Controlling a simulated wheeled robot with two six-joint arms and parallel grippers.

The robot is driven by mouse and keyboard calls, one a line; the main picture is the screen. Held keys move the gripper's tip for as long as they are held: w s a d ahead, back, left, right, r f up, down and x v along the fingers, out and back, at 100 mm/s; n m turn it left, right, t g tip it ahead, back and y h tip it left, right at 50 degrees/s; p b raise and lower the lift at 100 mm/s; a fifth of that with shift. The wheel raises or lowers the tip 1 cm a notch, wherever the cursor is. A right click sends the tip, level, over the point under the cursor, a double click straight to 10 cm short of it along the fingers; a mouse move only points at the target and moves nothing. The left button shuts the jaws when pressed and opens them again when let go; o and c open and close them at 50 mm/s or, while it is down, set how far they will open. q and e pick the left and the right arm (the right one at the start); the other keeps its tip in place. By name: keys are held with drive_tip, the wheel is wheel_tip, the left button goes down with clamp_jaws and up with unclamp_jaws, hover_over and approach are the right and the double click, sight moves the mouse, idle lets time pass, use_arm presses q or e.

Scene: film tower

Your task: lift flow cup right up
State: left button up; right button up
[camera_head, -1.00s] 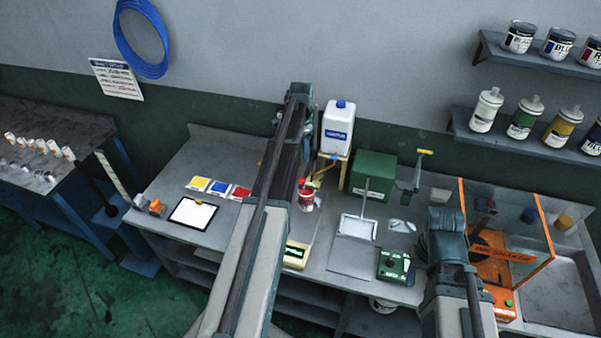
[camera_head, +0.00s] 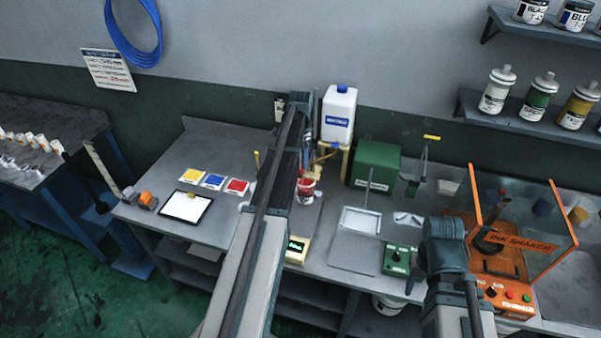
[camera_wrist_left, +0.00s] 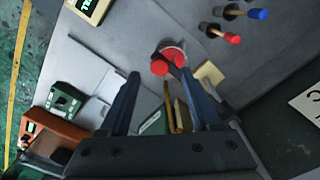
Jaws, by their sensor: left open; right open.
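A thin upright rod with a yellow crosspiece (camera_head: 431,137), which looks like the flow cup's handle, stands right of the green box; a small dark part (camera_head: 412,187) is at its foot. I cannot tell the cup's shape. My right gripper (camera_head: 441,229) is a dark shape in front of it, over the bench's near right side, apart from it; its fingertips are not clear. My left gripper (camera_wrist_left: 160,74) is open in the left wrist view, its fingers pointing towards a red-and-white can (camera_wrist_left: 174,53). Nothing is visibly held.
The orange ink shaker (camera_head: 507,260) with clear panels stands to the right. The green box (camera_head: 376,167) and white jug (camera_head: 339,114) are at the back. A scale (camera_head: 296,250) and green device (camera_head: 398,259) are near the front edge. The bench's left back is bare.

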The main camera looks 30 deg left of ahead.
use_arm(q)
wheel_tip(320, 180, down, 3)
drive_tip(key=shift+f+b, duration=0.15)
drive_tip(key=shift+b, duration=0.95)
use_arm(e)
wheel_tip(320, 180, down, 3)
drive_tip(key=shift+f, duration=0.15)
use_arm(q)
clamp_jaws()
